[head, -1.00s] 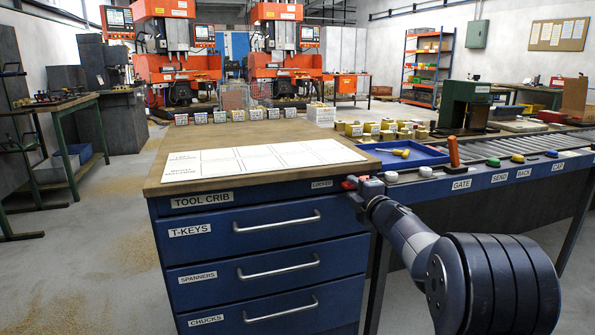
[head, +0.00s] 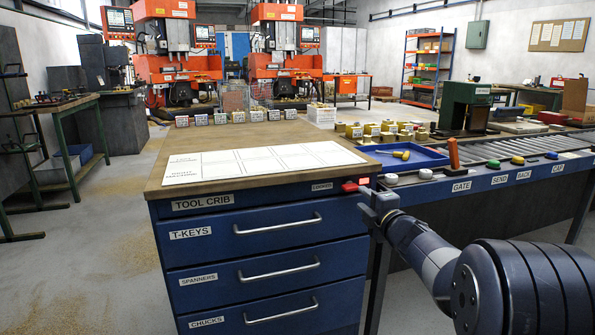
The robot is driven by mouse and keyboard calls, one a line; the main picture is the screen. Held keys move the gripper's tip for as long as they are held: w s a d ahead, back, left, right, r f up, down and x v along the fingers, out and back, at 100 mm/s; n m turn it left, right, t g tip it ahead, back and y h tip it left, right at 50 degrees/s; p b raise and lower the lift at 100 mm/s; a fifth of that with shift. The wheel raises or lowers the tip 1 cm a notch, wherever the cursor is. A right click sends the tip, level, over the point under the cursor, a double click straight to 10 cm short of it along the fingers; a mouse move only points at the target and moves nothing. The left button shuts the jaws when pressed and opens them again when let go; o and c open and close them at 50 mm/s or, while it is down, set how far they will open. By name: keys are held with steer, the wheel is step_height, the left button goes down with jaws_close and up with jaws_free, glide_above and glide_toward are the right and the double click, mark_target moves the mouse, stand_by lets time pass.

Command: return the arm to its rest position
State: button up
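My gripper (head: 377,203) shows in the head view at the right front corner of the tool crib (head: 257,202). My arm (head: 440,255) reaches to it from the lower right. The gripper is just in front of the cabinet, below a red piece (head: 355,185) by the "LOCKED" label. It looks apart from the red piece. I see nothing held in it, but the fingertips are too small to tell their opening.
A white marked sheet (head: 265,162) lies on the crib top. A blue tray (head: 405,157) with a yellow-handled tool stands to the right. An upright orange handle (head: 453,154) and coloured buttons line the conveyor edge. The crib's drawers are shut. Open floor (head: 85,255) lies at left.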

mark_target(353, 188)
steer(key=v, duration=0.5)
steer(key=b+x, duration=0.1)
steer(key=x, duration=1)
steer(key=shift+w+a, duration=0.1)
steer(key=shift+w, duration=0.15)
steer(key=m+p, duration=0.2)
steer(key=shift+s+r+m, duration=0.2)
steer(key=shift+r+m, duration=0.1)
steer(key=shift+r, duration=0.05)
steer(key=m+p, duration=0.3)
steer(key=m, duration=0.2)
steer(key=shift+f, duration=0.1)
